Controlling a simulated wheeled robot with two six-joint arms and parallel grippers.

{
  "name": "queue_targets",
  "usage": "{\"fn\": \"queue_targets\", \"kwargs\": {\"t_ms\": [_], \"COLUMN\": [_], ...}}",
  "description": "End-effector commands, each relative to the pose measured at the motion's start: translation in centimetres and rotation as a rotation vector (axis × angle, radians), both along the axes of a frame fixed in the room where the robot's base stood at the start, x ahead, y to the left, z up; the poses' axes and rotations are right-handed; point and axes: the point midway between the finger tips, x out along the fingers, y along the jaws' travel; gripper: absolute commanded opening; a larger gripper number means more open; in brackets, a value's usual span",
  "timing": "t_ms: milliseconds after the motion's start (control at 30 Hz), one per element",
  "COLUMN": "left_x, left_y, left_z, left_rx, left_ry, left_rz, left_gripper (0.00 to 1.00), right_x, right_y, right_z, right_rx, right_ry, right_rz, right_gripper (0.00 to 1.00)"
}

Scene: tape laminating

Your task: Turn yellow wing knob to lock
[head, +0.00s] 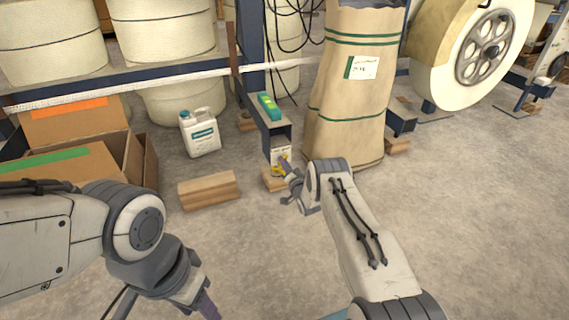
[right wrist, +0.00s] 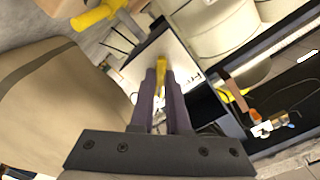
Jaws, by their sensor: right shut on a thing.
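The yellow wing knob (right wrist: 162,68) sits in front of a white plate with dark print, seen in the right wrist view. The plate (head: 280,154) shows in the head view at the end of a blue-grey steel beam. My right gripper (head: 286,168) reaches the plate there. In the right wrist view its two purple fingers (right wrist: 161,88) are shut on the knob, one on each side. The fingers hide part of the knob. My left gripper (head: 207,308) is cut off by the bottom edge of the head view, and its jaws cannot be judged.
A green device (head: 269,106) lies on the beam. A tall brown paper sack (head: 345,110) stands close to the right. A white jug (head: 201,133), wooden blocks (head: 209,190) and an open cardboard box (head: 70,175) are to the left.

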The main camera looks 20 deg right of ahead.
Motion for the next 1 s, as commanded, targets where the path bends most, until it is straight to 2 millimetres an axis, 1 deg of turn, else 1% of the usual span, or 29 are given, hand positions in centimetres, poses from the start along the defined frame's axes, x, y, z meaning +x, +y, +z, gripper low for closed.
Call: {"fn": "queue_targets", "kwargs": {"t_ms": [33,467,500,567,600,867,1000], "left_x": [0.00,0.00,0.00,0.00,0.00,0.00,0.00], "left_y": [0.00,0.00,0.00,0.00,0.00,0.00,0.01], "left_z": [0.01,0.01,0.01,0.01,0.01,0.04,0.86], "left_rx": [0.000,0.000,0.000,0.000,0.000,0.000,0.000], "left_ry": [0.000,0.000,0.000,0.000,0.000,0.000,0.000], "left_rz": [0.000,0.000,0.000,0.000,0.000,0.000,0.000], "left_gripper": [0.48,0.48,0.48,0.48,0.48,0.48,0.48], "right_x": [-0.14,-0.15,-0.15,-0.15,-0.14,-0.07,-0.80], "right_y": [0.00,0.03,0.03,0.04,0.04,0.03,-0.03], "right_z": [-0.25,-0.28,-0.28,-0.28,-0.25,-0.09,0.12], "right_rx": [0.007,0.018,0.018,0.017,0.017,0.015,0.015], "right_ry": [0.004,0.006,0.006,0.006,0.006,0.003,0.005], "right_rz": [0.000,0.000,0.000,0.000,0.001,0.001,0.000], "right_gripper": [0.00,0.00,0.17,0.40,0.44,0.44,0.44]}}
